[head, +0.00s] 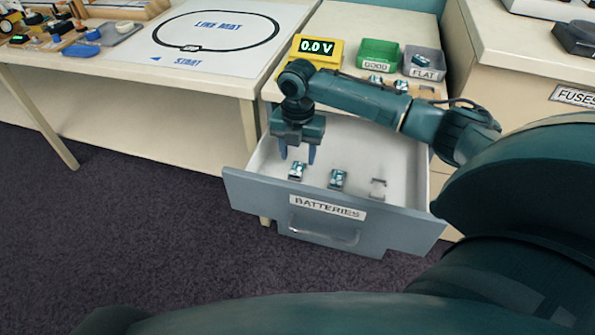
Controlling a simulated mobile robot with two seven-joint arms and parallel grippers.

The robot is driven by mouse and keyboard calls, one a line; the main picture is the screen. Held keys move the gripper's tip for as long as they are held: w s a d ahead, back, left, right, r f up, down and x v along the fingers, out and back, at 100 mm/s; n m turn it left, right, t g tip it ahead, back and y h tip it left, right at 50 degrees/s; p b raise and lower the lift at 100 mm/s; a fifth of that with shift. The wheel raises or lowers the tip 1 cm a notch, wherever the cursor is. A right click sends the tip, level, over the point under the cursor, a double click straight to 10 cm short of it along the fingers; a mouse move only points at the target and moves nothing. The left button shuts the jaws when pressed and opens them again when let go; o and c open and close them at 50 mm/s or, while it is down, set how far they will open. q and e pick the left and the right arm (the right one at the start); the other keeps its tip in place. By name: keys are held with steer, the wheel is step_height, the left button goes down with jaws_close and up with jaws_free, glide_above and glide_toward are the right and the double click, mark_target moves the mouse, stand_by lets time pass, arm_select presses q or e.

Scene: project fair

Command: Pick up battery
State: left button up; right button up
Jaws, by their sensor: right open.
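The open drawer labelled BATTERIES (405,226) holds a few small batteries on its pale floor. One teal-and-silver battery (297,171) lies at the left, near the front wall. A second teal battery (337,179) lies in the middle. A greyer small item (378,188) lies at the right. My right gripper (298,158) points down into the drawer, open and empty. Its fingertips are just above and behind the left battery; I cannot tell whether they touch it. My left gripper is not in view.
A yellow meter reading 0.0 V (318,47), a green GOOD bin (378,54) and a grey FLAT bin (423,63) stand behind the drawer. A table with a line mat (218,38) is at left. A FUSES cabinet (520,90) is at right.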

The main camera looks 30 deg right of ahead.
mark_target(298, 168)
step_height(298, 168, down, 4)
steer(key=shift+w+f+b, duration=0.1)
steer(key=shift+f+b, duration=0.15)
steer(key=shift+b, duration=0.4)
steer(key=shift+d, duration=0.1)
steer(key=shift+r, duration=0.1)
steer(key=c, duration=1.1)
